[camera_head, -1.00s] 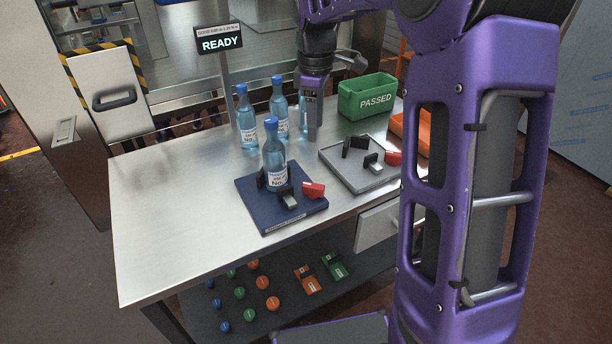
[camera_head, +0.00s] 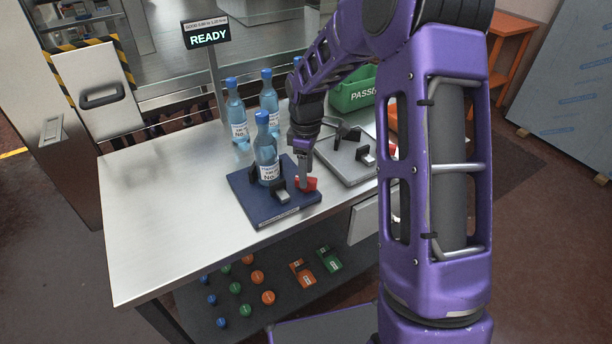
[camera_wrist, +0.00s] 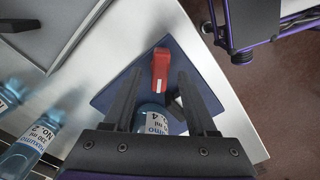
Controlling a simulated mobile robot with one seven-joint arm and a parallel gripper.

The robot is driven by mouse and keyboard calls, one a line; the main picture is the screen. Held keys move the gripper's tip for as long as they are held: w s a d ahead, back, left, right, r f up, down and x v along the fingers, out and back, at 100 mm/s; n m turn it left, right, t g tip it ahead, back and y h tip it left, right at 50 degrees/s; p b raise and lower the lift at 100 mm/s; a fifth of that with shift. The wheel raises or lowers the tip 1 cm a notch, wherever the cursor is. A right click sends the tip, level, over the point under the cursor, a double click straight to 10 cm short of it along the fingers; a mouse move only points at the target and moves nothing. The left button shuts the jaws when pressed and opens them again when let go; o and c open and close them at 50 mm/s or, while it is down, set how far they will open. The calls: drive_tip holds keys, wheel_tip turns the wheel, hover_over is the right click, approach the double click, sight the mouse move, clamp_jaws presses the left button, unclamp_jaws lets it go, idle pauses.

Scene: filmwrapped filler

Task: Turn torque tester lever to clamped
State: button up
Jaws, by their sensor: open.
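The torque tester is a dark blue plate (camera_head: 247,199) on the steel table, with a blue bottle (camera_head: 266,150) standing upright on it between dark clamp jaws (camera_head: 279,189). Its red lever (camera_head: 310,184) is at the plate's right side. My gripper (camera_head: 303,184) is lowered at the lever and partly covers it. In the wrist view the red lever (camera_wrist: 160,70) lies ahead of and between the fingertips of my open gripper (camera_wrist: 158,73). The bottle (camera_wrist: 153,117) shows between the fingers, nearer the palm. I cannot tell whether the fingers touch the lever.
A second, grey plate (camera_head: 350,177) with similar clamp parts is to the right. Bottles (camera_head: 236,112) stand behind. A green PASSED bin (camera_head: 350,96) is at the back, and a READY display (camera_head: 207,34) stands on a post. The table's left side (camera_head: 160,220) is clear.

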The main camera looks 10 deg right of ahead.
drive_tip(key=shift+f, duration=0.9)
drive_tip(key=shift+c, duration=0.3)
clamp_jaws()
